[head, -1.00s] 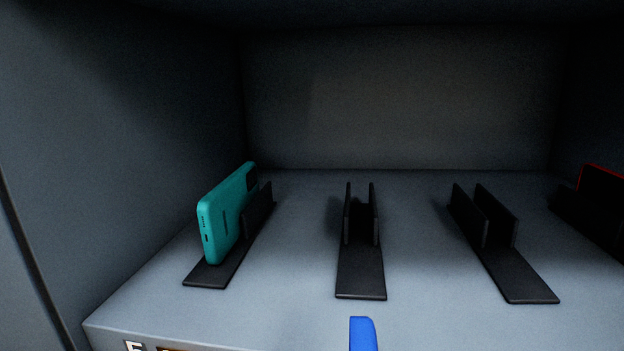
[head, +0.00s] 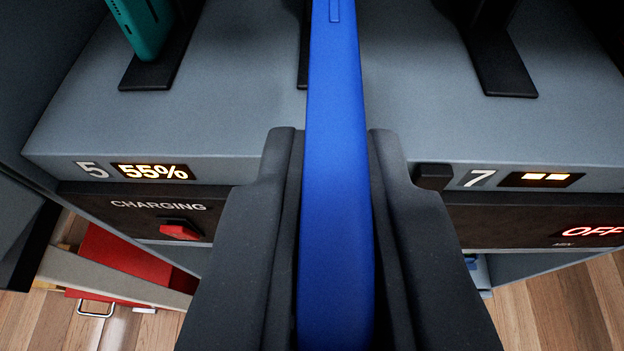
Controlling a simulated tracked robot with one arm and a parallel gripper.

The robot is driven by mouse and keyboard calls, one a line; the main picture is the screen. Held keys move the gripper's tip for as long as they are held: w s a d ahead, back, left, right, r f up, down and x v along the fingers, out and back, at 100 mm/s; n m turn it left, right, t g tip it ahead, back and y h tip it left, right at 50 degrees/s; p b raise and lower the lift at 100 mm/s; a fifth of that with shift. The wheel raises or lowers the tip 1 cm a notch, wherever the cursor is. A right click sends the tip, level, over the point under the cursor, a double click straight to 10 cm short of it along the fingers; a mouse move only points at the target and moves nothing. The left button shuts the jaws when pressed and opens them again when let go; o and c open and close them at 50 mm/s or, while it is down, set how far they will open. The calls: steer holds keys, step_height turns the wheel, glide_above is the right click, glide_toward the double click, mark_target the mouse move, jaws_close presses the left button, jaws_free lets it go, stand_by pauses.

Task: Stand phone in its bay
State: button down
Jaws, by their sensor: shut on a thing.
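My gripper (head: 333,140) is shut on a blue phone (head: 336,200). The phone is held on edge between the two dark fingers and points away from me over the shelf. Its far end runs out of the top of the view. Behind it, a black middle holder (head: 303,55) shows only as a thin strip left of the phone; the rest is hidden. Whether the phone touches that holder cannot be told.
A teal phone (head: 145,25) stands in a black holder (head: 150,75) at left, above label 5 and a 55% display (head: 150,171). An empty-looking holder base (head: 505,75) lies at right, above label 7 (head: 478,178). Below left is a red drawer (head: 105,265).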

mark_target(333, 15)
steer(key=shift+w+r+p, duration=0.1)
steer(key=shift+w+p, duration=1.15)
steer(key=shift+p, duration=1.3)
steer(key=w+p, duration=0.2)
steer(key=w, duration=0.3)
steer(key=shift+w, duration=0.15)
steer(key=shift+w+f+p, duration=0.15)
steer(key=shift+w+p, duration=0.2)
steer(key=shift+w, duration=2.85)
steer(key=shift+w+f+p, duration=0.15)
steer(key=shift+w+p, duration=0.15)
steer(key=shift+w, duration=2.85)
steer(key=shift+s, duration=0.15)
steer(key=shift+f+b, duration=1)
steer(key=shift+f, duration=1.15)
steer(key=c, duration=1.4)
jaws_free()
